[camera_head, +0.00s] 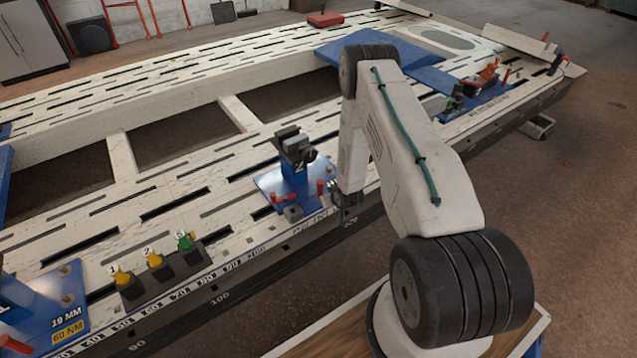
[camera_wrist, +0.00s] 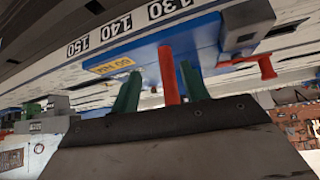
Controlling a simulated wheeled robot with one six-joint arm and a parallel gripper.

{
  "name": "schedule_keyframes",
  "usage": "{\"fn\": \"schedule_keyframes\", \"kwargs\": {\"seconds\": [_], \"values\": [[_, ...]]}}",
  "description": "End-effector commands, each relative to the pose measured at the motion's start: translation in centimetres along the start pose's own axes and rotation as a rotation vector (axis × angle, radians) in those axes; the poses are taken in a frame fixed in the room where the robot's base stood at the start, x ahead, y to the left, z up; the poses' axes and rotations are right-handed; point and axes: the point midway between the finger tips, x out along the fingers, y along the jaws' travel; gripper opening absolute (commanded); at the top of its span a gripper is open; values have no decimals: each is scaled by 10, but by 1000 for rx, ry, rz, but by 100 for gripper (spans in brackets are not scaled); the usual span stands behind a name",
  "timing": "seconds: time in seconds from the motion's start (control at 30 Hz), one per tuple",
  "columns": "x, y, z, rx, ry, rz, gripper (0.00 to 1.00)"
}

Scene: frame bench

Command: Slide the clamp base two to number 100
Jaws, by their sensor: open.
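Clamp base two (camera_head: 268,183) is a blue plate with a black clamp marked 2 on its post, standing on the white slotted bench near its front edge. The base's blue side (camera_wrist: 195,42) lies close to printed numbers 150, 140 and 130 (camera_wrist: 120,24). The number 100 mark (camera_head: 220,298) is further left along the bench edge.
Yellow and green knobbed pieces (camera_head: 155,260) stand on black blocks near the bench edge, left of base two. Another blue base (camera_head: 60,305) is at the lower left, and one with red handles (camera_head: 475,92) is at the right. The bench's middle has large openings (camera_head: 190,135).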

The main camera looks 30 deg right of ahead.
Motion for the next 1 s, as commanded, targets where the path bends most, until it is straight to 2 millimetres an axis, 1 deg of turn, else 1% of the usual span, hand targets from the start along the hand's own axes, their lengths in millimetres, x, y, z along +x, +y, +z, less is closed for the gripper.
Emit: {"fn": "schedule_keyframes", "kwargs": {"seconds": [0.03, 0.07, 0.13, 0.2, 0.3, 0.4, 0.5, 0.63, 0.9, 1.0], "values": [[17, 0, 19, 7, 78, -6, 45], [24, 1, 19, 7, 152, -8, 45], [30, 0, 9, 3, 320, -15, 45], [30, -1, -1, -1, 473, -21, 45], [22, -2, -10, -1, 648, -27, 45], [13, -3, -15, 0, 771, -32, 45], [7, -3, -17, 1, 842, -34, 45], [10, -4, -26, 1, 873, -36, 45], [37, -6, -59, 1, 872, -36, 45], [46, -6, -68, 2, 870, -36, 45]]}}
